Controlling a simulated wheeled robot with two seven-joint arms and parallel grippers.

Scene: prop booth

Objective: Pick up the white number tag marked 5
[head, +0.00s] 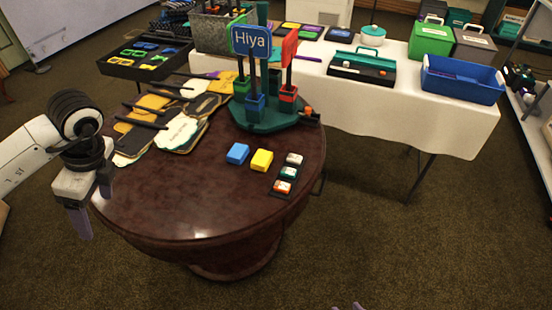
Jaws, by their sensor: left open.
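A black strip holder (276,194) lies near the right side of the round dark red table. My left gripper (94,213) is open and empty at the table's left edge, well left of the tags. What seem to be my right gripper's tips (349,306) just show at the bottom edge.
A blue block (238,153) and a yellow block (262,160) lie left of the tags. Behind them stands a green holder (262,123) with upright signs, one reading "Hiya" (252,41). Flat boards (181,133) lie at the back left. The table's front is clear.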

